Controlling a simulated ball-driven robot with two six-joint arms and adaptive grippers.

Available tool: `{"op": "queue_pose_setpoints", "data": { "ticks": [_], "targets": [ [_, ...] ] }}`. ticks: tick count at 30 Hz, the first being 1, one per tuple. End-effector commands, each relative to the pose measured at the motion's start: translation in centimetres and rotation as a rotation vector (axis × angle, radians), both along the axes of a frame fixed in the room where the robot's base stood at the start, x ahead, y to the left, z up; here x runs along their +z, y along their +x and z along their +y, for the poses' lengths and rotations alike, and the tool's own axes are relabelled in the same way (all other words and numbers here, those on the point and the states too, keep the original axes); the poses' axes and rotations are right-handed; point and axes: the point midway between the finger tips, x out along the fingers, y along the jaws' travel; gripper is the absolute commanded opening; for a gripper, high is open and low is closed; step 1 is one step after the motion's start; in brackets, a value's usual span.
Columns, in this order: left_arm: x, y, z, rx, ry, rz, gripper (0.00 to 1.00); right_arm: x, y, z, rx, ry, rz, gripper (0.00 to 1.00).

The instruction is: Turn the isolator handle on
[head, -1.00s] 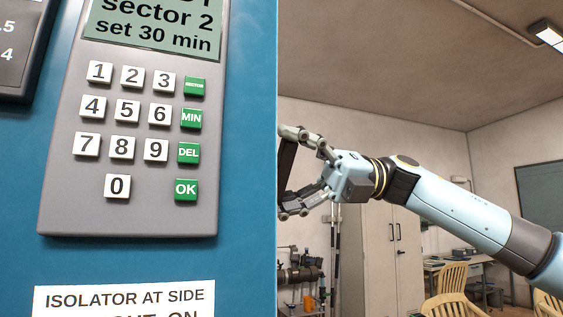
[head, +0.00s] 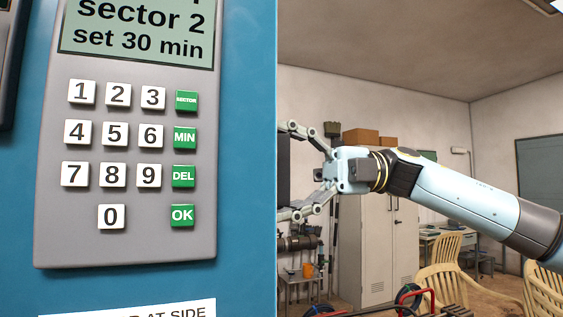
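The blue cabinet (head: 245,250) fills the left half of the head view. A dark, upright block (head: 283,170) shows at its right side edge; it may be the isolator or its handle, but most of it is hidden behind the edge. My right gripper (head: 284,171) comes in from the right with its fingers spread, one above the block and one below it. Its fingertips are partly cut off by the cabinet edge, so contact cannot be told. A white label (head: 130,314) low on the front is mostly cut off; "AT SIDE" is readable. My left gripper is not in view.
A grey keypad controller (head: 205,245) is on the cabinet front, its screen (head: 140,40) reading "sector 2, set 30 min".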

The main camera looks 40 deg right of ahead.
Motion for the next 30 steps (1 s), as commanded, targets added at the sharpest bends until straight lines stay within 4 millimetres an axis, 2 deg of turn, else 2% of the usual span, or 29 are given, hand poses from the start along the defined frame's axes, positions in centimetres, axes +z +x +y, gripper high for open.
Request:
{"op": "queue_pose_setpoints", "data": {
  "ticks": [15,16,18,26,30],
  "targets": [
    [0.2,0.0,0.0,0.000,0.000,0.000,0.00,0.1,0.1,-0.1,-0.003,0.008,0.021,0.59],
    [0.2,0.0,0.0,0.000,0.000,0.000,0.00,0.1,0.1,-0.1,-0.003,0.008,0.021,0.93],
    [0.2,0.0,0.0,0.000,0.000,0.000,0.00,0.1,0.1,-0.1,-0.003,0.007,0.021,1.00],
    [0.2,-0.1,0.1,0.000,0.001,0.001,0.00,0.1,0.0,0.0,-0.001,0.006,0.019,1.00],
    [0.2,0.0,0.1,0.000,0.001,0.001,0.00,1.3,0.0,0.0,-0.001,0.005,0.016,1.00]
  ]
}}
